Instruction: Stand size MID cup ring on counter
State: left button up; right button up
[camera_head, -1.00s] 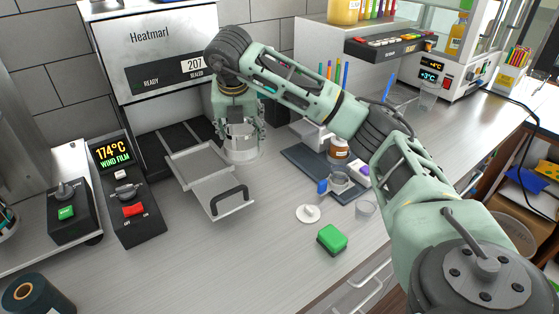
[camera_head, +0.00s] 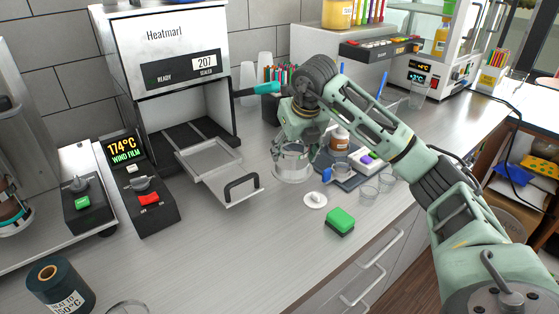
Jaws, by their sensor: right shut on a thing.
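My right gripper (camera_head: 297,148) points down over the counter, just right of the sealer's pulled-out tray frame (camera_head: 210,150). It is shut on a clear, grey-edged cup ring (camera_head: 293,175). The ring is upright at the counter surface or just above it; I cannot tell if it touches. The fingers partly hide its upper part. Other clear round pieces, perhaps rings or cups, stand to the right (camera_head: 368,195). My left gripper is not in view.
The Heatmarl sealer (camera_head: 165,60) stands at the back left with its handle (camera_head: 242,187) toward me. A dark film roll (camera_head: 60,285) is at lower left. The front middle counter is clear.

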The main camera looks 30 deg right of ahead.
aim_at(281, 160)
jog(key=w+a+f, duration=0.1)
jog(key=w+a, duration=0.1)
jog(key=shift+w+a+f+p, duration=0.15)
jog(key=shift+w+f+p, duration=0.2)
jog(key=shift+f, duration=0.05)
notch_tip(281, 160, down, 4)
jog(key=shift+r+p, duration=0.1)
jog(key=shift+p, duration=0.6)
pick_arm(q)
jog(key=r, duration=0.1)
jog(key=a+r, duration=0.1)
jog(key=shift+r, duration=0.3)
pick_arm(e)
jog(key=shift+f, duration=0.2)
jog(key=o, duration=1.4)
jog(key=shift+f, duration=0.1)
jog(key=shift+c, duration=0.2)
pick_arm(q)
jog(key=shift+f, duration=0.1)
